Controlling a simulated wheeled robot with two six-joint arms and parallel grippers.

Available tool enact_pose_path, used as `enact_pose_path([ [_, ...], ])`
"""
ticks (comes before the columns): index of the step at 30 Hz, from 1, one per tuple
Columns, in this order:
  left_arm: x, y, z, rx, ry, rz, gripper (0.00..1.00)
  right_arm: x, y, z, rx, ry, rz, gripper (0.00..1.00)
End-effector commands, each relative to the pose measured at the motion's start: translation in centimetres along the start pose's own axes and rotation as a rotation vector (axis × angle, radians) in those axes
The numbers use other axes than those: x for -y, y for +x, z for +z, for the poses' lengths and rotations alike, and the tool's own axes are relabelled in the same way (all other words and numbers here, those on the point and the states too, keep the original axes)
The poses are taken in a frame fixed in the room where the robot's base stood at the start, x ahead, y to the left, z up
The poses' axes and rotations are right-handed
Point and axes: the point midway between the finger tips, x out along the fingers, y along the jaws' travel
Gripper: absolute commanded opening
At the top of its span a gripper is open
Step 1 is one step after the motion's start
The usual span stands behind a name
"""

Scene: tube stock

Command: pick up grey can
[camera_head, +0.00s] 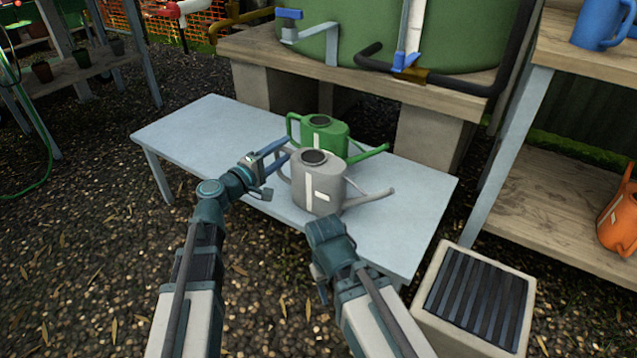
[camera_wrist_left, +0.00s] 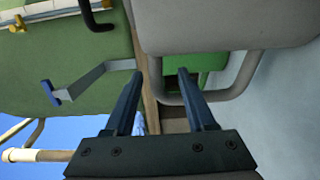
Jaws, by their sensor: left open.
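The grey watering can (camera_head: 318,190) stands upright on the pale table (camera_head: 190,135), its handle to the left and its spout to the right. My left gripper (camera_head: 281,152) is open beside the handle side of the can. In the left wrist view, the open fingers (camera_wrist_left: 159,78) point toward the grey can (camera_wrist_left: 215,25), whose looped handle (camera_wrist_left: 240,75) shows near the right finger. I cannot tell whether the finger touches it. My right arm reaches in at the table's front edge, but its gripper fingers do not show.
A green watering can (camera_head: 325,135) stands close behind the grey one. A green tank (camera_head: 455,35) with a blue-handled tap rises behind the table. Shelves at right hold an orange can (camera_head: 620,220) and a blue can (camera_head: 597,25). The table's left part is clear.

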Motion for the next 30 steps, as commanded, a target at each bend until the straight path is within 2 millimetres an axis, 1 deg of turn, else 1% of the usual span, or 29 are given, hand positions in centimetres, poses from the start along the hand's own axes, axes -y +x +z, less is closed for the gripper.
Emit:
enact_pose_path([
  [1,-0.3,0.9,0.2,0.004,0.0,0.0,0.55,0.0,-0.3,0.0,0.0,0.0,0.0,0.5],
  [3,-0.6,1.9,0.5,0.004,0.0,0.0,0.55,-0.1,-0.5,0.0,0.0,0.0,0.0,0.5],
  [7,-0.4,3.7,0.4,0.003,0.0,0.0,0.55,0.0,-0.4,0.0,0.0,0.0,0.0,0.5],
  [9,-0.4,4.0,0.5,0.001,0.0,0.0,0.55,0.0,-0.4,0.0,0.0,0.0,0.0,0.5],
  [14,-0.4,3.9,0.5,0.0,0.0,0.0,0.55,0.0,-0.3,0.0,0.0,0.0,0.0,0.5],
  [15,-0.4,3.9,0.5,0.0,0.0,0.0,0.54,0.0,-0.3,0.0,0.0,0.0,0.0,0.5],
  [17,-0.4,3.9,0.5,0.001,0.0,0.0,0.43,0.0,-0.3,0.0,0.0,0.0,0.0,0.5],
  [18,-0.4,3.9,0.5,0.001,0.0,0.0,0.36,0.0,-0.3,0.0,0.0,0.0,0.0,0.5],
  [20,-0.4,3.8,0.5,0.001,0.0,0.0,0.25,0.0,-0.4,0.0,0.0,0.0,0.0,0.5],
  [24,-0.3,3.8,0.5,0.001,0.0,0.0,0.0,0.0,-0.3,0.0,0.0,0.0,0.0,0.5],
  [30,-0.3,3.8,0.5,0.001,0.0,0.0,0.0,0.0,-0.3,0.0,0.0,0.0,0.0,0.5],
])
